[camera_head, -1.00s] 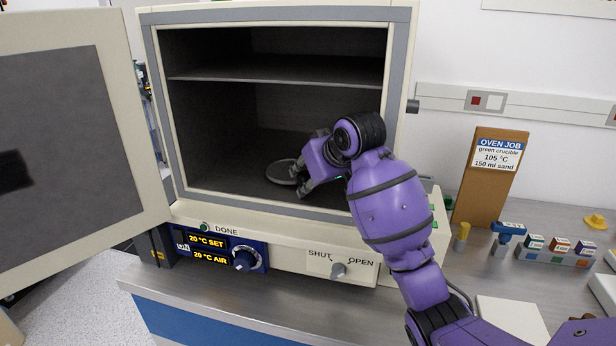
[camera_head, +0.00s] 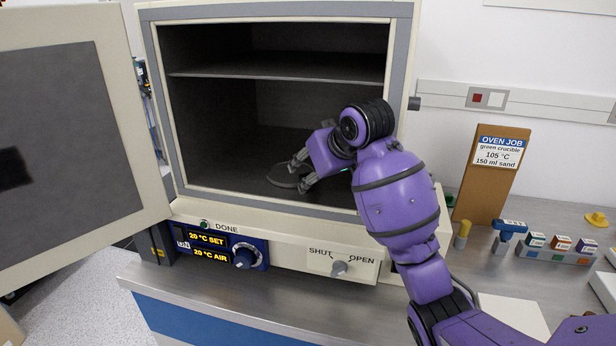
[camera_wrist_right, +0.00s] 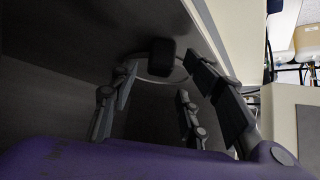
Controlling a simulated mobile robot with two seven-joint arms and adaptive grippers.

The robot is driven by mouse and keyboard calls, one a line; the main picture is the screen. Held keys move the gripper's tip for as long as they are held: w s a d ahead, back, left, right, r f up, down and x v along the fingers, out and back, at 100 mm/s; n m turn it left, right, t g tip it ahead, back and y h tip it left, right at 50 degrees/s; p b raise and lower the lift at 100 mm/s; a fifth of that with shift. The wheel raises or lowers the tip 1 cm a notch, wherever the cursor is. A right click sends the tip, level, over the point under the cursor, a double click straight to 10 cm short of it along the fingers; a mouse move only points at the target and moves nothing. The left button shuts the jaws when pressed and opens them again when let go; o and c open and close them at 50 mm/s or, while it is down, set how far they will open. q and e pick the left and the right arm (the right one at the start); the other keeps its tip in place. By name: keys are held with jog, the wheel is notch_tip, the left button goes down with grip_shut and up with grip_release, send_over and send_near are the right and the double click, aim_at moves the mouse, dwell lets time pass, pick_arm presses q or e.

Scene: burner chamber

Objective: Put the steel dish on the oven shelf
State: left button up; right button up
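The steel dish (camera_head: 284,177) is a shallow round dish lying on the floor of the oven chamber, toward the front. My right gripper (camera_head: 300,173) is inside the chamber at the dish's right side, with its fingers spread. In the right wrist view the fingers (camera_wrist_right: 165,88) stand wide apart, with the dish's pale rim (camera_wrist_right: 142,82) showing between and beyond them. Whether a fingertip still touches the rim I cannot tell. The oven shelf (camera_head: 270,72) is a grey plate across the upper chamber and looks empty. My left gripper is out of view.
The oven door (camera_head: 135,130) stands open at the left. The chamber's front lip (camera_head: 270,217) runs below my right arm. A job board (camera_head: 490,205) and small bench items stand at the right.

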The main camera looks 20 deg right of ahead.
jog(key=v, duration=1)
jog(key=shift+r, duration=0.3)
jog(key=shift+s+f, duration=0.1)
jog(key=shift+f, duration=0.05)
